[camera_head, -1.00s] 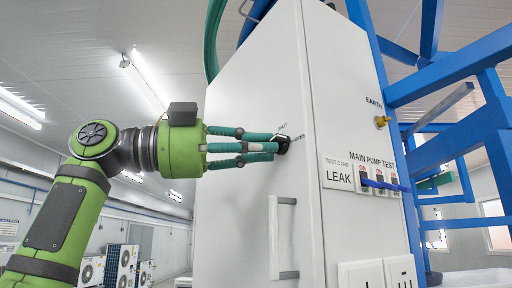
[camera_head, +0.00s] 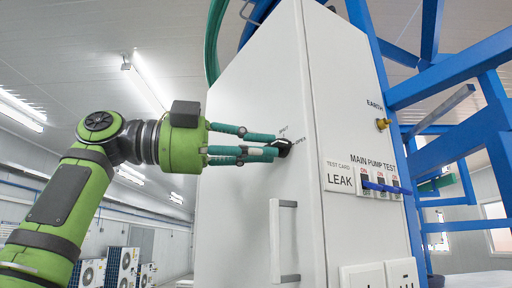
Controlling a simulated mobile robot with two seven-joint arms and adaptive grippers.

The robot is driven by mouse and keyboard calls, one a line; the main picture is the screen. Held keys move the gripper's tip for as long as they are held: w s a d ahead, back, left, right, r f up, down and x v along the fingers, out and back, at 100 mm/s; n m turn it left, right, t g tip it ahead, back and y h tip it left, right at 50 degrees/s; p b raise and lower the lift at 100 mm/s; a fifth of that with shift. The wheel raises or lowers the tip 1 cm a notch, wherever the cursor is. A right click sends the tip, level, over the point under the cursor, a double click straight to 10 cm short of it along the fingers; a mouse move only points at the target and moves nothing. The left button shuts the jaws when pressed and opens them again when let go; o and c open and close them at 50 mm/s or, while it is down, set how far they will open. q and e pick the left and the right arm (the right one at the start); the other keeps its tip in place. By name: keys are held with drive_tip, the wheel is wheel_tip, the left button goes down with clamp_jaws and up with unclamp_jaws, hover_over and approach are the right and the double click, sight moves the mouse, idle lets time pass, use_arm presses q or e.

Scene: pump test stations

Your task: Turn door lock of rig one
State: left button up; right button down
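The door lock (camera_head: 283,147) is a black knob on the white cabinet door (camera_head: 236,200), with small "SHUT" and "OPEN" labels beside it. My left gripper (camera_head: 274,146), green with teal fingers, reaches in from the left. Its fingertips are at the knob, one above and others at its left side, and they partly cover it. I cannot tell whether they are closed firmly on it. My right gripper is not in view.
A vertical door handle (camera_head: 285,240) is below the lock. The cabinet's right side carries a "LEAK" test card (camera_head: 340,177), blue-levered switches (camera_head: 380,185) and a brass earth stud (camera_head: 382,123). A blue frame (camera_head: 450,75) stands at the right.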

use_arm(q)
drive_tip(key=shift+w, duration=0.1)
drive_tip(key=s+a, duration=0.2)
drive_tip(key=a, duration=0.9)
drive_tip(key=shift+s+a, duration=0.15)
drive_tip(key=shift+a, duration=0.15)
